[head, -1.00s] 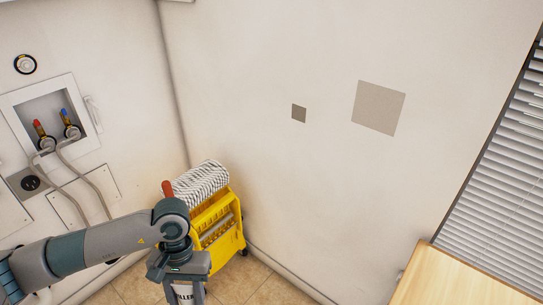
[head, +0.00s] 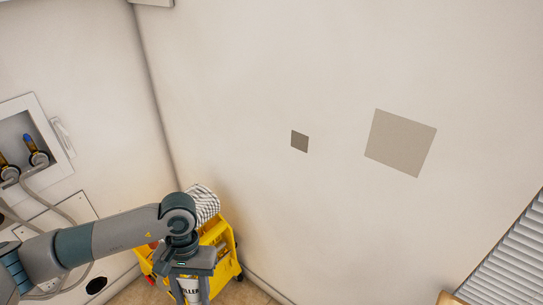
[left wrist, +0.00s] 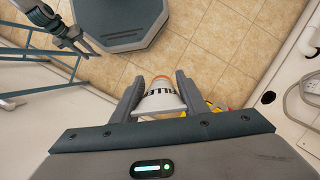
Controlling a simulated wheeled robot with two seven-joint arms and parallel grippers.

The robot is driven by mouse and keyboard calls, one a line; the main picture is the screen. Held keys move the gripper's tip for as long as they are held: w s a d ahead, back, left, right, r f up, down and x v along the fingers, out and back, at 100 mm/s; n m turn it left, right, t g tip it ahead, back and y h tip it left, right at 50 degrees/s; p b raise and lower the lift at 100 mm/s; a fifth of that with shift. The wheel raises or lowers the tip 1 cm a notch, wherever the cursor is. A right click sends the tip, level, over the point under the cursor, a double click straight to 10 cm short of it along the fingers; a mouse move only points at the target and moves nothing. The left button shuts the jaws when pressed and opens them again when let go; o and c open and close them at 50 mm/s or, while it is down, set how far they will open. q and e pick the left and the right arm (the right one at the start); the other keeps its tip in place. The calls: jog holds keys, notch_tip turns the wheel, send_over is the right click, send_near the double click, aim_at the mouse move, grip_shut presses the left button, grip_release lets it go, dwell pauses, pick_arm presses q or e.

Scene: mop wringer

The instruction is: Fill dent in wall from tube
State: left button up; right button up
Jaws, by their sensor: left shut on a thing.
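My left gripper (head: 190,280) is shut on a white filler tube (head: 190,290) with black lettering, low in the head view. In the left wrist view the tube (left wrist: 160,100) sits between the two fingers, its orange end pointing away from the gripper. On the wall are a small dark grey square (head: 299,141) and a larger, lighter grey square (head: 401,143) to its right. I cannot tell which is the dent. The tube is well below and left of both, apart from the wall. What seems to be my right gripper (left wrist: 72,38) shows small at the upper left of the wrist view; its jaws are unclear.
A yellow mop bucket (head: 226,262) with a striped mop head (head: 205,203) stands in the corner, partly behind my left arm. A valve box (head: 30,140) is on the left wall. Blinds (head: 515,255) hang at right. The wall around the squares is clear.

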jog(key=shift+s+a, duration=0.1)
jog(key=shift+s, duration=0.2)
